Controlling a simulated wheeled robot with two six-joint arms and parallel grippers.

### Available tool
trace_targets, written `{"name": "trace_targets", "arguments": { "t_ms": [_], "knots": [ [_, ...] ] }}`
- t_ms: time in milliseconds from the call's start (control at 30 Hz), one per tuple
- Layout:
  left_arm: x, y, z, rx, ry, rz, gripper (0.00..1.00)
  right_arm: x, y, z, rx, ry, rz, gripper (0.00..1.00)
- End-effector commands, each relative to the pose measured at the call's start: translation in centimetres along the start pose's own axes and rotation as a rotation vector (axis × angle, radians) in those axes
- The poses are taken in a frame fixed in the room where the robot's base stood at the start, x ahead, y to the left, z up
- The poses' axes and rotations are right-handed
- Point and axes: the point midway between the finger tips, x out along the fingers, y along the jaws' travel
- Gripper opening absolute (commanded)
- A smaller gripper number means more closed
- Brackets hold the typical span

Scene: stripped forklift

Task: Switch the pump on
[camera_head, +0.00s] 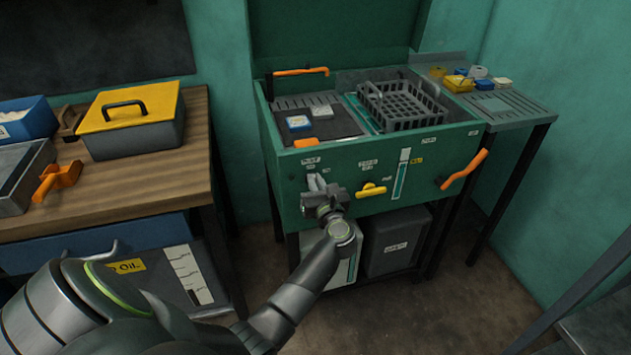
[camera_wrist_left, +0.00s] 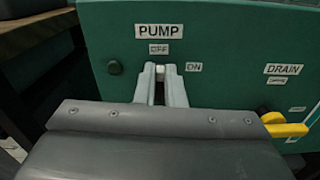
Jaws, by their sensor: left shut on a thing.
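The green parts washer (camera_head: 340,172) has a front panel with a PUMP label, which reads clearly in the left wrist view (camera_wrist_left: 160,31). An OFF label (camera_wrist_left: 158,49) is below it and an ON label (camera_wrist_left: 194,67) is to the right. My left gripper (camera_head: 316,183) is at the panel below the PUMP label. In the left wrist view its two pale fingers (camera_wrist_left: 160,75) are shut on a small pale switch piece (camera_wrist_left: 160,70), just under OFF. Most of the switch is hidden, and I cannot tell its exact angle. My right gripper is not in view.
A yellow drain handle (camera_head: 370,190) is close to the right of my left gripper. An orange handle (camera_head: 465,170) sticks out farther right. A wooden bench (camera_head: 150,185) with a yellow-lidded box (camera_head: 130,115) stands left. A dark bin (camera_head: 396,240) is below the washer.

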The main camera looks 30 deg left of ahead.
Motion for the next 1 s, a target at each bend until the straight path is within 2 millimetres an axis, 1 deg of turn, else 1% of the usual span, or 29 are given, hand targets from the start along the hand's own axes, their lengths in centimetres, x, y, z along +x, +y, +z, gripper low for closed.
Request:
{"name": "trace_targets", "arguments": {
  "t_ms": [33, 367, 1000],
  "knots": [
    [0.0, -0.1, 0.2, 0.027, 0.001, 0.0, 0.0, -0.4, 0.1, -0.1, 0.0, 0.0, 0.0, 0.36],
    [0.0, -0.6, 0.3, 0.305, 0.0, 0.0, 0.0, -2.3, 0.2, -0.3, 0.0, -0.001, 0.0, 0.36],
    [0.1, -1.5, -0.3, 0.893, -0.002, 0.0, 0.0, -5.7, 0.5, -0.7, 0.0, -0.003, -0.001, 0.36]
  ]
}}
